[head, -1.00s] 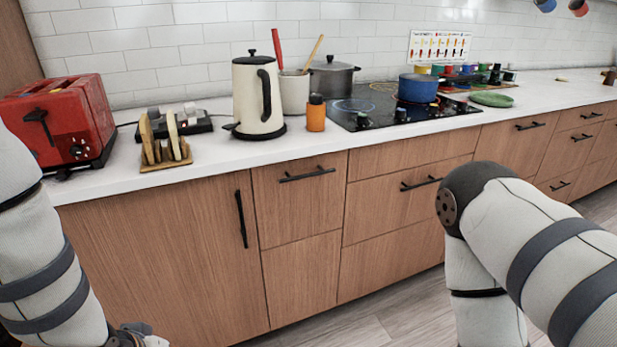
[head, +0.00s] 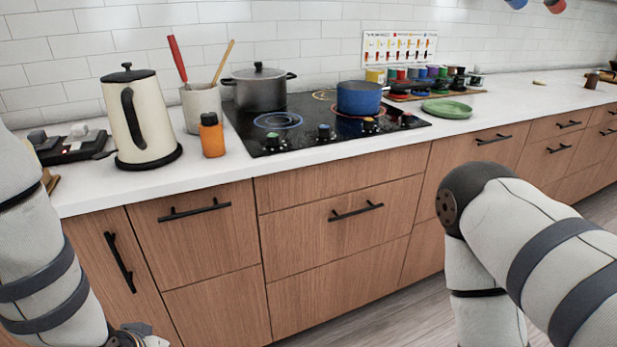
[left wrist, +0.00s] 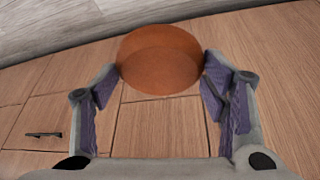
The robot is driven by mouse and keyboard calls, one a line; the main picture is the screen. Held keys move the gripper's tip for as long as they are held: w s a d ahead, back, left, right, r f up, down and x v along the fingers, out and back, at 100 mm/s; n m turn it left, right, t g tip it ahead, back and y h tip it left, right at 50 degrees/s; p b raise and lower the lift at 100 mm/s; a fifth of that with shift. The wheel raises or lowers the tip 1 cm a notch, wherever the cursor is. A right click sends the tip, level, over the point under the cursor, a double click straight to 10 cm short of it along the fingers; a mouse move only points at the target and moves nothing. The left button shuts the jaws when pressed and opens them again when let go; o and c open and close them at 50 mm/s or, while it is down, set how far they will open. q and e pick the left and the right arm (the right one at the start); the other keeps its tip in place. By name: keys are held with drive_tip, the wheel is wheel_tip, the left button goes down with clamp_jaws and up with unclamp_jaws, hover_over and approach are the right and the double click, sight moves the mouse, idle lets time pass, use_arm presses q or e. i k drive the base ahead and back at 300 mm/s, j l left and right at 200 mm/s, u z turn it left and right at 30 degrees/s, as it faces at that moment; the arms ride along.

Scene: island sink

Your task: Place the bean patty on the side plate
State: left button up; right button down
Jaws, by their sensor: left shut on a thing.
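The bean patty (left wrist: 160,60) is a round orange-brown disc in the left wrist view. My left gripper (left wrist: 161,76) is shut on it, with a purple-padded finger at each side, and holds it in front of the wooden cabinet fronts. In the head view only a bit of my left gripper's top shows at the bottom left, and the patty is out of sight. A green plate (head: 447,108) lies on the counter right of the cooktop, well away from my left gripper. My right arm comes in from the right, but its gripper is not in view.
A cooktop (head: 290,138) holds a grey pot (head: 259,90) and a blue pot (head: 358,98). A kettle (head: 140,118), a utensil crock (head: 200,105) and an orange bottle (head: 212,138) stand to its left.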

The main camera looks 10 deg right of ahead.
sight(446, 110)
drive_tip(key=i+l, duration=0.1)
drive_tip(key=l, duration=0.35)
drive_tip(key=i+l, duration=0.15)
drive_tip(key=l, duration=0.3)
drive_tip(key=i+l, duration=0.1)
drive_tip(key=l, duration=0.4)
drive_tip(key=i+l, duration=0.1)
drive_tip(key=l, duration=0.35)
drive_tip(key=i+l, duration=0.1)
drive_tip(key=l, duration=0.35)
drive_tip(key=i+l, duration=0.15)
drive_tip(key=l, duration=0.3)
drive_tip(key=z, duration=0.05)
